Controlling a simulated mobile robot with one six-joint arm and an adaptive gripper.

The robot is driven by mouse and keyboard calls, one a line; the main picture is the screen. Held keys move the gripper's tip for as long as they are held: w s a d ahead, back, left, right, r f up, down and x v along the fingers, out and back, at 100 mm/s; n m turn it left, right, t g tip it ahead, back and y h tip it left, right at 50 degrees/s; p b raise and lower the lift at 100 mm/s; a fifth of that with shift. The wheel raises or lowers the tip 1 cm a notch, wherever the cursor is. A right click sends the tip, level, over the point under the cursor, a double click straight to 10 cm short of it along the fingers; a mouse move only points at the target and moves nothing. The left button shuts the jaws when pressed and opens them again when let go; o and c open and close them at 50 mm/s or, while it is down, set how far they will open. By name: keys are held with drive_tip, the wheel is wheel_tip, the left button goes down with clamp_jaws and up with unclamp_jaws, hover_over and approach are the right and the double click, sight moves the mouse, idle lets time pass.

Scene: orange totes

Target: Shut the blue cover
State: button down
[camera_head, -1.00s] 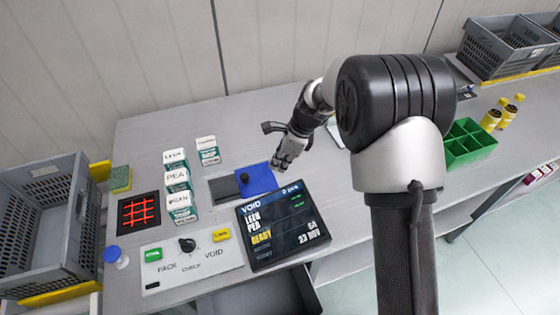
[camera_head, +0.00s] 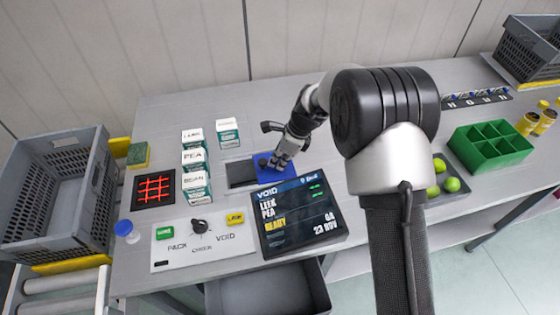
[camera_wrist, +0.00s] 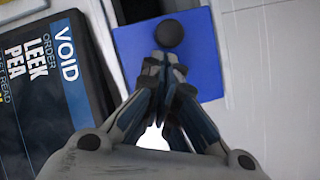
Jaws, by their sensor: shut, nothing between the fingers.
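The blue cover (camera_head: 291,174) is a flat plate with a round black knob (camera_head: 262,162) near its left edge. It lies on the bench, right of a dark rectangular panel or opening (camera_head: 241,174); I cannot tell which. My gripper (camera_head: 277,162) is shut and empty, low over the cover and just right of the knob. In the wrist view the fingertips (camera_wrist: 164,58) point at the knob (camera_wrist: 169,33), over the blue cover (camera_wrist: 205,72). Whether they touch it is unclear.
A tilted screen (camera_head: 301,216) stands just in front of the cover. White labelled boxes (camera_head: 195,160) and a red-lined black pad (camera_head: 154,188) are to the left. A button panel (camera_head: 197,242) lies front left. A green divided tray (camera_head: 490,143) is at right.

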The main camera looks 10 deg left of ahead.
drive_tip(key=s+a+p, duration=0.4)
drive_tip(key=a+p, duration=0.1)
drive_tip(key=a, duration=0.4)
drive_tip(key=shift+s+a, duration=0.4)
